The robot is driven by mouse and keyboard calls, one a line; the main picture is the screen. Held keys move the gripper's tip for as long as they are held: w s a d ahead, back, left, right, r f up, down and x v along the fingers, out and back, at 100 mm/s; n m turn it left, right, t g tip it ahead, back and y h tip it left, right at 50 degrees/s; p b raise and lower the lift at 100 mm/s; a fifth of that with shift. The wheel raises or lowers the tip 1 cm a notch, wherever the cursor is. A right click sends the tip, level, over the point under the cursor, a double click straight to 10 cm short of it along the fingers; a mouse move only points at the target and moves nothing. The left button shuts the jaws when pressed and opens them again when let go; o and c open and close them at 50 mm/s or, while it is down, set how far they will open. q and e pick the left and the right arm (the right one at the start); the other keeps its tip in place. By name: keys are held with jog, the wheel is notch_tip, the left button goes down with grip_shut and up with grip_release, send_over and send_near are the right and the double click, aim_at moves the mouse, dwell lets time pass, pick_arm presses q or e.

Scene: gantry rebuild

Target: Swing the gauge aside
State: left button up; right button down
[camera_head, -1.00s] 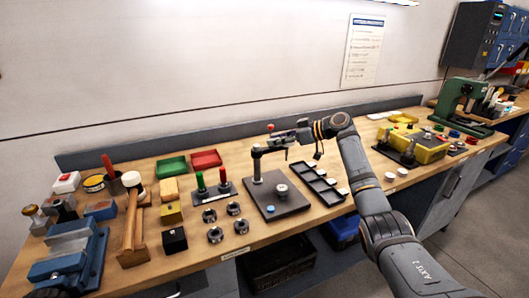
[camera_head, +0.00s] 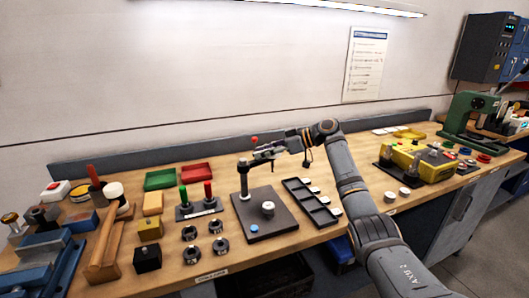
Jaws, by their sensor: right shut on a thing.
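The gauge stand (camera_head: 244,182) is a dark upright post on a flat dark base plate (camera_head: 279,228), with a short arm reaching to the right from its top. A small round metal piece (camera_head: 268,208) sits on the plate below the arm. My right gripper (camera_head: 265,156) comes in from the right at the height of the post's top. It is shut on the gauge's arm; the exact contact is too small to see. A small red knob (camera_head: 254,140) shows just above the fingers. My left gripper is not in view.
A black compartment tray (camera_head: 309,202) lies right of the plate. A yellow fixture (camera_head: 420,163) stands to the right.

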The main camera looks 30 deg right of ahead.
jog(key=c, duration=1.5)
grip_release()
jog(key=shift+o, duration=0.5)
jog(key=shift+w+a, duration=0.15)
jog(key=v, duration=1.2)
